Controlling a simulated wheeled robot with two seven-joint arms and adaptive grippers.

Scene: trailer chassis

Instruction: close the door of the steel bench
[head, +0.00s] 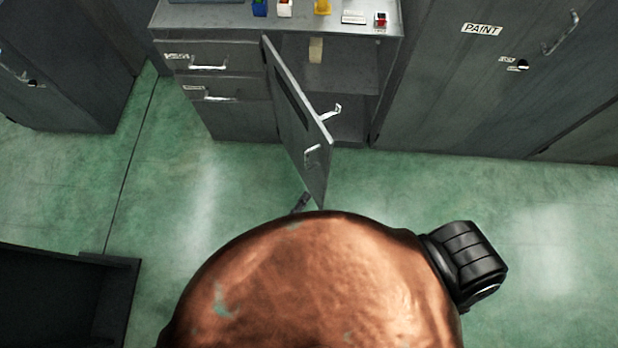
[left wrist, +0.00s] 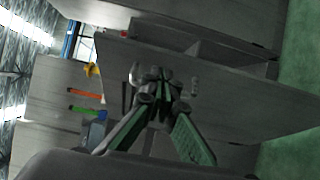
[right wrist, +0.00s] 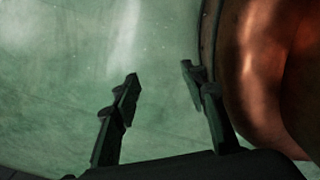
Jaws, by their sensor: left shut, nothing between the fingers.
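The steel bench (head: 240,120) stands at the top of the head view, with drawers on its left. Its grey door (head: 297,125) is swung wide open towards me, hinged at the left of the compartment; a handle (head: 313,154) is on it. My left gripper (head: 300,203) shows only a dark tip, just left of the door's near lower corner; I cannot tell whether it touches. In the left wrist view its fingers (left wrist: 161,88) are shut and empty, before grey panels. My right gripper (right wrist: 160,72) is open and empty over green floor, outside the visible head view.
Small coloured items (head: 322,7) stand on the bench top. A grey cabinet marked PAINT (head: 440,90) is at the right, another cabinet (head: 65,70) at the left. A dark box (head: 65,290) lies at lower left. The green floor before the bench is mostly clear.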

